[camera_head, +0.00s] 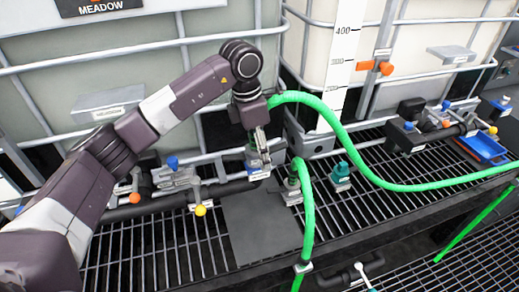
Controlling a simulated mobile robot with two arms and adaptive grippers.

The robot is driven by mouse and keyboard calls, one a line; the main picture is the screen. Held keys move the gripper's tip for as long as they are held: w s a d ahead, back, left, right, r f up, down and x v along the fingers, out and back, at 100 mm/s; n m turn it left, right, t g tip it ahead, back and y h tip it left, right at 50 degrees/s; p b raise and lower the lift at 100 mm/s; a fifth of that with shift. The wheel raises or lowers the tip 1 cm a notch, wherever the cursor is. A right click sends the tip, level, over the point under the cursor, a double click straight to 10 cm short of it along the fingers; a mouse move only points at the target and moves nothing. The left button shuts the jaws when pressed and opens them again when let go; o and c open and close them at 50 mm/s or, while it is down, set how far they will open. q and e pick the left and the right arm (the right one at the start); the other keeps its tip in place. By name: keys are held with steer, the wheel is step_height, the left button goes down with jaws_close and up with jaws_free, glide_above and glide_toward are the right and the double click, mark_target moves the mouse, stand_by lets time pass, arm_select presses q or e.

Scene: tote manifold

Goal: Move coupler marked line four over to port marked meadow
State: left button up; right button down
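My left gripper (261,143) points down at the middle of the head view, over a fitting with a blue part and a small label (259,168). A green hose (340,128) runs from behind this gripper to the right. A little green shows beside the fingertips, but my gripper hides most of the hose's end and coupler. I cannot tell whether the fingers grip it. A second green hose ends in a dark green coupler (293,183) just right. The coupler labels are too small to read. A MEADOW sign (98,9) is on the left tote. My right gripper is out of view.
A teal capped fitting (340,176) stands on the grating. A valve with blue, orange and yellow knobs (182,180) lies left, another manifold (415,128) right. A blue tray (482,148) is far right. A grey plate (262,225) lies bare on the grating (170,240).

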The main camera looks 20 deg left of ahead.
arm_select(q)
steer(key=r, duration=0.4)
steer(key=a+r, duration=0.1)
steer(key=r, duration=0.3)
steer(key=s+r, duration=0.1)
steer(key=r, duration=0.3)
steer(key=shift+a, duration=0.25)
